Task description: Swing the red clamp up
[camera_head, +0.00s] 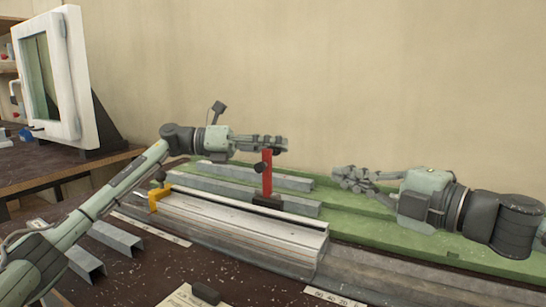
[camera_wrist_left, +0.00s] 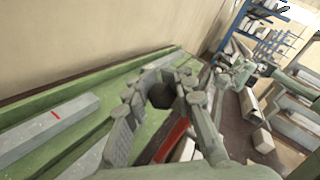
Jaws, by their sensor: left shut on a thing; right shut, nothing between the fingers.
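The red clamp (camera_head: 267,178) stands upright on its black base at the back edge of the grey profile bed (camera_head: 230,220). My left gripper (camera_head: 280,143) is at the top of the red clamp, shut on it. In the left wrist view the red bar (camera_wrist_left: 172,142) runs between the fingers (camera_wrist_left: 160,92), beside a dark round knob. The fingers partly hide the clamp's upper end. My right gripper (camera_head: 342,178) is shut and empty, to the right of the clamp and apart from it, above the green bench (camera_head: 350,215).
A yellow clamp (camera_head: 154,196) stands at the left end of the bed. Grey metal profiles (camera_head: 115,237) lie in front at left, and others lie behind on the green bench. A white framed window (camera_head: 66,80) stands on a side table at far left.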

